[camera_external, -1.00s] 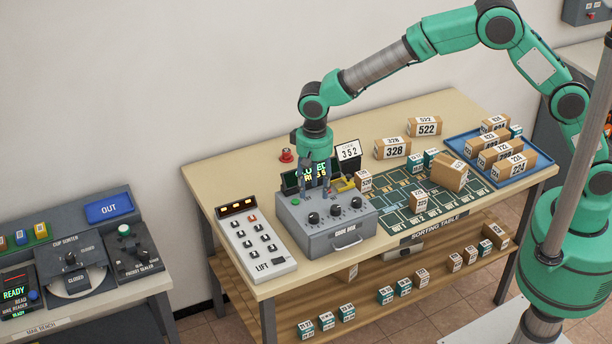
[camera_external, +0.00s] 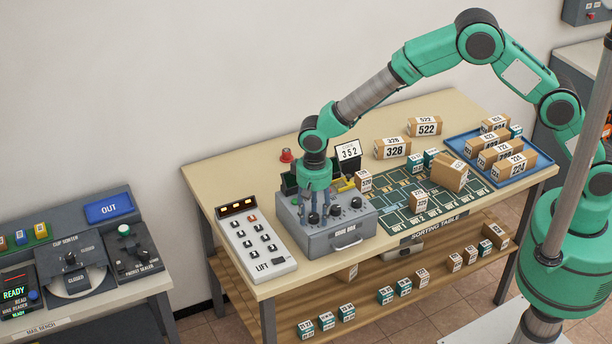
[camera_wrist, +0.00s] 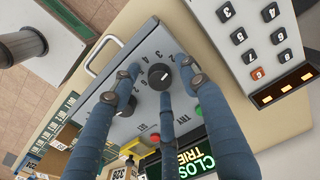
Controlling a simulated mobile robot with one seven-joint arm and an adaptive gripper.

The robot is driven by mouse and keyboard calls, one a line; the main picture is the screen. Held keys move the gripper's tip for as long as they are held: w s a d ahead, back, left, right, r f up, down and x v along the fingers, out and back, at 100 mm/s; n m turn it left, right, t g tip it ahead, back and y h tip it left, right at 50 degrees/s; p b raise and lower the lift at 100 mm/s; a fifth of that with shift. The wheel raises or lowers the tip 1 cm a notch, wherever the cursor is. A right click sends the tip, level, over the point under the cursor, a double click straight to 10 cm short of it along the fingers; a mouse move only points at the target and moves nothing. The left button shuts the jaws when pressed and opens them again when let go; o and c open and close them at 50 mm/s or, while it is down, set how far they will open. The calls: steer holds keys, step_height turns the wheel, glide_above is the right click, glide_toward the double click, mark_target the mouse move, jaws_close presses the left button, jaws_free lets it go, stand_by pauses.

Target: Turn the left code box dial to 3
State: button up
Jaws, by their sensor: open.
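The grey code box (camera_external: 345,232) sits on the table's front left, with several black dials on its sloped top. In the wrist view a dial with a white mark (camera_wrist: 159,76), on the side near the keypad, lies between my finger ends; it appears to be the left dial. Printed digits ring it, partly hidden by the fingers. Another dial (camera_wrist: 126,106) is partly behind a finger. My three-fingered gripper (camera_external: 318,220) is open, pointing down over the left of the box, its fingers around the dial. I cannot tell whether they touch it, nor its exact setting.
The LIFT keypad (camera_external: 257,243) stands close on the left. A display (camera_wrist: 188,155) is partly covered by my fingers. Parcels and the sorting mat (camera_external: 399,217) lie to the right.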

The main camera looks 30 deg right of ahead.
jaws_close()
steer(key=shift+n, duration=0.4)
steer(key=n, duration=0.3)
steer(key=shift+n, duration=2)
jaws_free()
